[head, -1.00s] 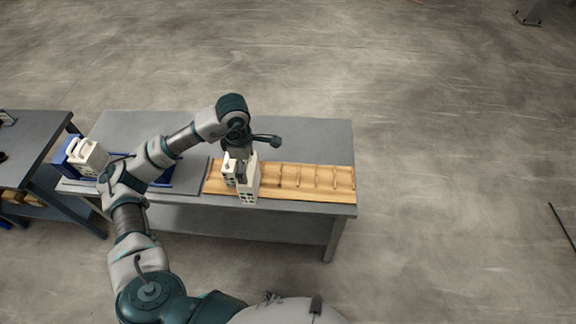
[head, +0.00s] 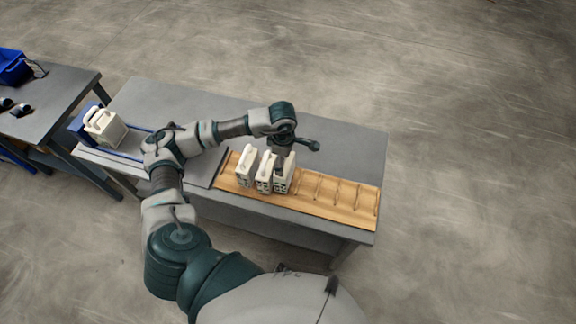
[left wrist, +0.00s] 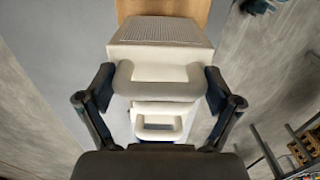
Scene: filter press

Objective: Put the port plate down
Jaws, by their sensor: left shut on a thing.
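A white plate with a loop handle, which I take to be the port plate (head: 284,182), is under my left gripper (head: 284,154) at the wooden rack (head: 330,198). In the left wrist view, the fingers of my left gripper (left wrist: 158,88) are shut on either side of the handle of this plate (left wrist: 160,55). It looks upright. I cannot tell whether its lower edge touches the rack. Two similar white plates (head: 245,168) (head: 265,172) stand in the rack to its left. My right gripper is not in view.
The right part of the rack has several empty slots. The grey table (head: 340,145) is clear behind it. White plates (head: 104,127) stand by a blue end piece (head: 82,122) at the table's left. Another table (head: 55,100) with a blue bin (head: 14,68) stands further left.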

